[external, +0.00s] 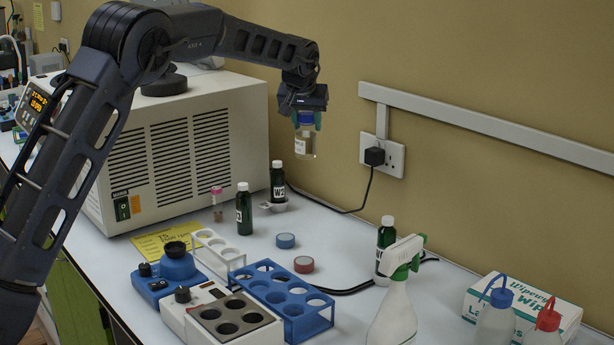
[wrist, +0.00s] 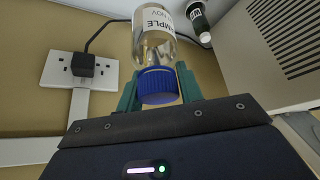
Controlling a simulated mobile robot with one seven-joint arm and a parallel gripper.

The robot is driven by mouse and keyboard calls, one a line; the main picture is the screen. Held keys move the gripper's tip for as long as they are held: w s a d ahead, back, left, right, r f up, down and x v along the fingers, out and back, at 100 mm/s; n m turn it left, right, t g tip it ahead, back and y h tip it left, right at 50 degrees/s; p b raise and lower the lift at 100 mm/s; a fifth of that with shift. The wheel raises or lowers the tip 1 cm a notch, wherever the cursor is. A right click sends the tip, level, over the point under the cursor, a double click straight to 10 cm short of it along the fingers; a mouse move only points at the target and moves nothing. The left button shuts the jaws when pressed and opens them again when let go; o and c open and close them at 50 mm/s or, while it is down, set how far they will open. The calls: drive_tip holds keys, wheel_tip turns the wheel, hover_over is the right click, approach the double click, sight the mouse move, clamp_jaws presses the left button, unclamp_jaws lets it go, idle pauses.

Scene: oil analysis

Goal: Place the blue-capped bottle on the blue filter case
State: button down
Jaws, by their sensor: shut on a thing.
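The blue-capped bottle (external: 305,142) is clear glass with a white label and hangs upright in the air in front of the back wall. My gripper (external: 306,118) is shut on its blue cap from above. In the wrist view the bottle (wrist: 155,45) shows its label and pale contents, with green fingers (wrist: 158,88) on both sides of the cap. The blue filter case (external: 285,241) is a small round flat case lying on the white bench, below and left of the bottle. A similar red case (external: 303,264) lies just in front of it.
Dark green bottles with white caps (external: 244,208) stand on the bench left of the blue case, and another (external: 386,245) stands to the right. A blue rack (external: 322,315) and a spray bottle (external: 393,315) are in front. A large cream machine (external: 180,135) stands at left.

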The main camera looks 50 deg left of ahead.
drive_tip(key=s, duration=0.7)
drive_tip(key=shift+n, duration=0.3)
wheel_tip(320, 180, down, 19)
drive_tip(key=shift+w+f, duration=0.15)
drive_tip(key=c, duration=0.9)
unclamp_jaws()
drive_tip(key=shift+f, duration=0.1)
drive_tip(key=v, duration=1.2)
drive_tip(key=shift+r, duration=0.2)
